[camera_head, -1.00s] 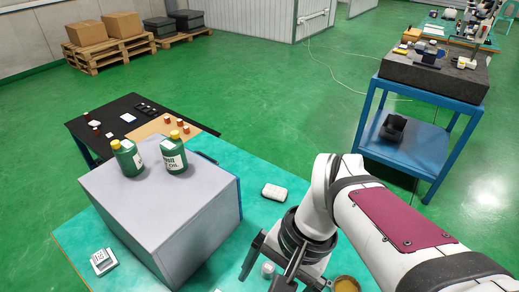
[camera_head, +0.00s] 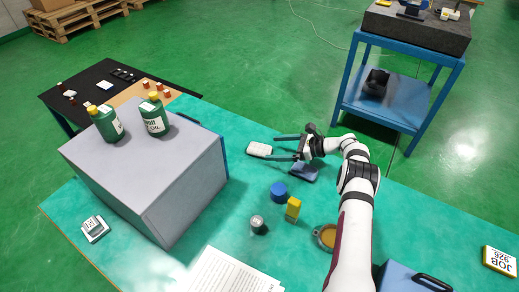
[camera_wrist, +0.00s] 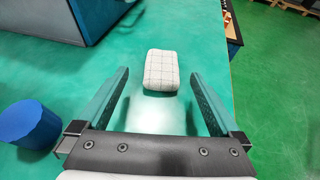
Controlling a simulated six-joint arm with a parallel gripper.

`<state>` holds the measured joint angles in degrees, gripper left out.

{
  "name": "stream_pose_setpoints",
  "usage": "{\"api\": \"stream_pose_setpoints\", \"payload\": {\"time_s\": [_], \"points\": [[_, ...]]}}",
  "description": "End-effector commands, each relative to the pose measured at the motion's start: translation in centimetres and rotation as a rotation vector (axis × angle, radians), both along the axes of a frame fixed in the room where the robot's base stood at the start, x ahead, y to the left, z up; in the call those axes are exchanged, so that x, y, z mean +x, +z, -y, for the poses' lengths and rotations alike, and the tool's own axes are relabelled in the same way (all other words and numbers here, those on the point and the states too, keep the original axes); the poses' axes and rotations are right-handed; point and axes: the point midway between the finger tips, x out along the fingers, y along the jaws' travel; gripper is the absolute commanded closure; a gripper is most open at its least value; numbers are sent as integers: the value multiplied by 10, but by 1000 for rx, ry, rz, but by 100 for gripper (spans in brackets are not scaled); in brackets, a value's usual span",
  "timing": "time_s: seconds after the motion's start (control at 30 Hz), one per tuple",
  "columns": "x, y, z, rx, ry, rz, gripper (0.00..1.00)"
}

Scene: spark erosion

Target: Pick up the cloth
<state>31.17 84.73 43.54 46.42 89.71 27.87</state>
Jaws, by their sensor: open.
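The cloth looks like a folded white pad with a dark grid pattern. In the head view the cloth (camera_head: 259,150) lies on the green table, just beyond and left of my gripper (camera_head: 275,147). In the wrist view the cloth (camera_wrist: 162,70) lies ahead of my gripper (camera_wrist: 160,85), roughly centred between the two fingers. The fingers are spread wide and empty. They do not touch the cloth.
A large grey box (camera_head: 130,180) with two green oil bottles stands left of the cloth. A blue cylinder (camera_head: 278,192), a yellow block (camera_head: 293,208) and a small grey can (camera_head: 257,224) stand nearer. Clear table surrounds the cloth.

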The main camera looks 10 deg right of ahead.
Motion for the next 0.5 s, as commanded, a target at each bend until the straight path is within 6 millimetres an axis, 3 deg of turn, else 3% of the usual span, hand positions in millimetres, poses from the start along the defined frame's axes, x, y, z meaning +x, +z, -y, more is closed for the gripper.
{"api": "stream_pose_setpoints", "payload": {"time_s": [0.4,0.5], "points": [[38,-26,-53,-2,4,1,0],[41,-28,-57,-2,2,0,0]]}}
